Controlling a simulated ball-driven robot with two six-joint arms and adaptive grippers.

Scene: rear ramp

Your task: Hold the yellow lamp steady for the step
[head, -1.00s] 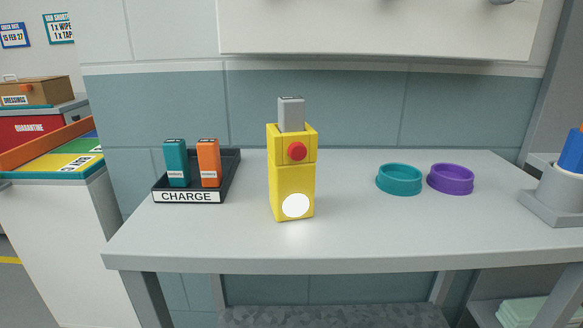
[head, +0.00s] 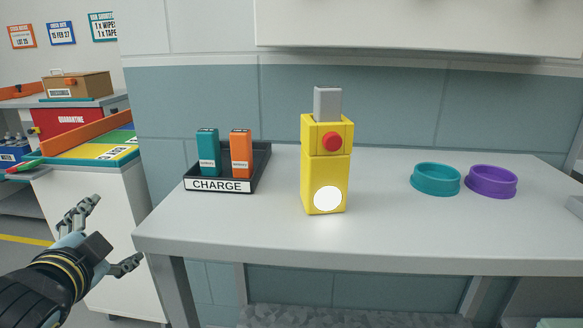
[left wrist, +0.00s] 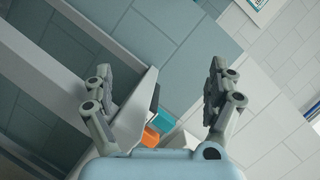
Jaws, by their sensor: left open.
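The yellow lamp (head: 327,180) stands upright on the grey table (head: 390,235), near its middle. It has a red button, a lit white round lens on its lower front, and a grey block (head: 327,104) upright in its top. My left gripper (head: 112,232) is open and empty, left of the table's left edge and well apart from the lamp. In the left wrist view, its two fingers (left wrist: 160,88) are spread, with nothing between them at close range. My right gripper does not show.
A black tray (head: 219,185) marked CHARGE, left of the lamp, holds a teal block (head: 208,153) and an orange block (head: 241,154). A teal ring (head: 435,180) and a purple ring (head: 491,182) lie to the right. The table front is clear. A white cabinet (head: 105,215) stands at left.

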